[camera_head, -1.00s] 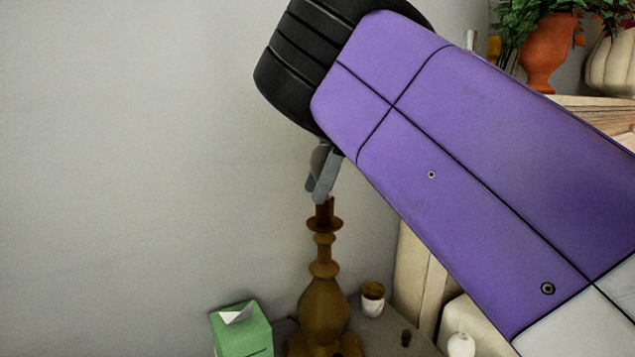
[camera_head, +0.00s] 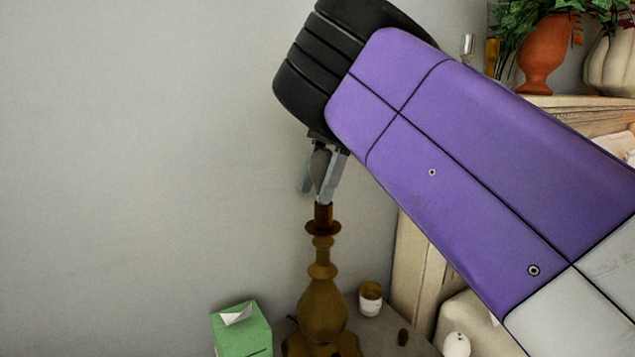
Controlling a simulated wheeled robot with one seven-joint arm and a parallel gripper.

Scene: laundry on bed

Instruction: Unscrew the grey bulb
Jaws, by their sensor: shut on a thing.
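The grey bulb (camera_head: 319,172) stands upright at the top of a brown turned lamp base (camera_head: 322,300), with its lower end at the lamp's socket (camera_head: 323,215). My gripper (camera_head: 322,180) comes down from above, its grey fingers on either side of the bulb and shut on it. The upper part of the bulb is partly hidden by the fingers. I cannot tell whether the bulb's thread is still in the socket.
A green tissue box (camera_head: 242,330) stands left of the lamp base. A small cup (camera_head: 371,298) stands to its right on the grey table (camera_head: 378,330). An orange vase (camera_head: 545,55) with a plant is at the upper right. Plain wall fills the left.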

